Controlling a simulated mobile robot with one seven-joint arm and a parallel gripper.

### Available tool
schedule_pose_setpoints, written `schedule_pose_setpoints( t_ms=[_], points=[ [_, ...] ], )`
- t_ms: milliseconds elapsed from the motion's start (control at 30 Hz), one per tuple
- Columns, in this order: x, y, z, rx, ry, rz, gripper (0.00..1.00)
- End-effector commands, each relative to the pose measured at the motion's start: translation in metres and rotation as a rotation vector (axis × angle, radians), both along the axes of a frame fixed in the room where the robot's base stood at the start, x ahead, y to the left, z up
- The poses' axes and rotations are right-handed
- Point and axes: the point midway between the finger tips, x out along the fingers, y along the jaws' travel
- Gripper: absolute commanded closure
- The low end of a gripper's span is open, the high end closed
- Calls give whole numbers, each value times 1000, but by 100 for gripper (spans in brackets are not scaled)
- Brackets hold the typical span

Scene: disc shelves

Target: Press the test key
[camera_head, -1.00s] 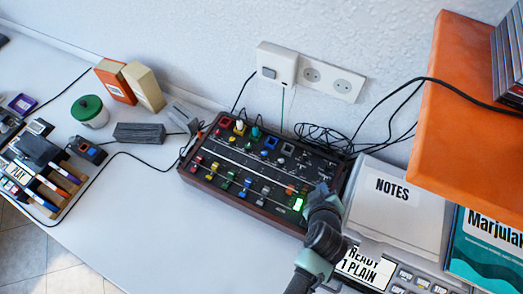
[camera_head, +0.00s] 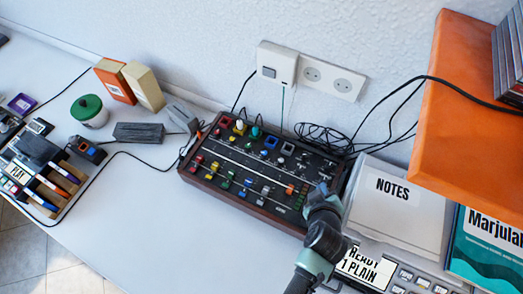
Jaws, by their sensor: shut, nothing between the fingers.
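A dark mixer panel (camera_head: 226,172) with wooden sides stands against the wall, with rows of coloured knobs and sliders. A device with a display (camera_head: 366,268) reading "READY 1 PLAIN" stands to its right, with several small light keys (camera_head: 421,282) beside the display. I cannot read any key's label, so I cannot tell which is the test key. My gripper (camera_head: 322,190) is shut and empty at the right end of the mixer panel. The fingertips are small and dark here, and I cannot tell whether they touch the panel. My wrist hides the panel's front right corner.
A light cover marked "NOTES" (camera_head: 393,190) lies right of the mixer. An orange shelf (camera_head: 455,110) overhangs at the right. Black cables (camera_head: 325,138) lie behind the mixer. Wall sockets (camera_head: 331,77) are above.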

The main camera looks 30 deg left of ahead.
Motion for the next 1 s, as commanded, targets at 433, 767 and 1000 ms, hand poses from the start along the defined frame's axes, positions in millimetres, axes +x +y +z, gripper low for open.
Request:
schedule_pose_setpoints(
  t_ms=[433,767,1000],
  points=[
    [0,0,11,0,0,0,100],
    [0,0,33,0,-1,1,100],
    [0,0,57,-1,0,1,100]
  ],
)
